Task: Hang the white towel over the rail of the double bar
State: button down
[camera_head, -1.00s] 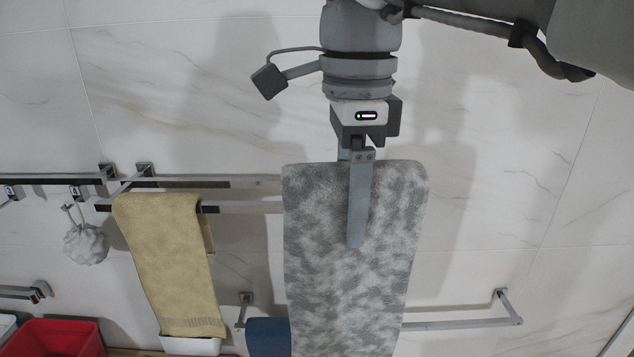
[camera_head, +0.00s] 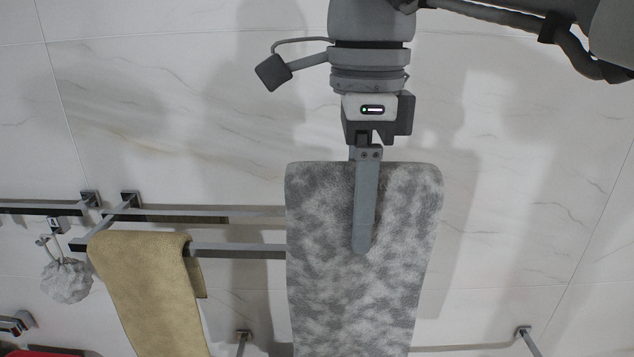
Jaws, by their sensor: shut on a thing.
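My gripper (camera_head: 363,250) points down and is shut on the white towel (camera_head: 330,290), which looks mottled grey and white. The towel hangs upright from the grip, its lower end cut off by the frame. The double bar (camera_head: 240,251) is on the wall at left, with a front rail and a back rail (camera_head: 175,216). The towel's top edge shows higher in the picture than both rails, and the towel hides their right part. I cannot tell whether the towel touches the front rail.
A yellow towel (camera_head: 150,290) hangs over the left part of the front rail. A grey-white bath puff (camera_head: 66,281) hangs farther left. A lower single bar (camera_head: 470,348) runs behind the held towel. Bare front rail shows between the two towels.

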jog(key=shift+w+p, duration=1)
jog(key=shift+w, duration=3.1)
jog(key=shift+d+f+b, duration=0.15)
jog(key=shift+f+b, duration=5)
jog(key=shift+f, duration=2.05)
grip_release()
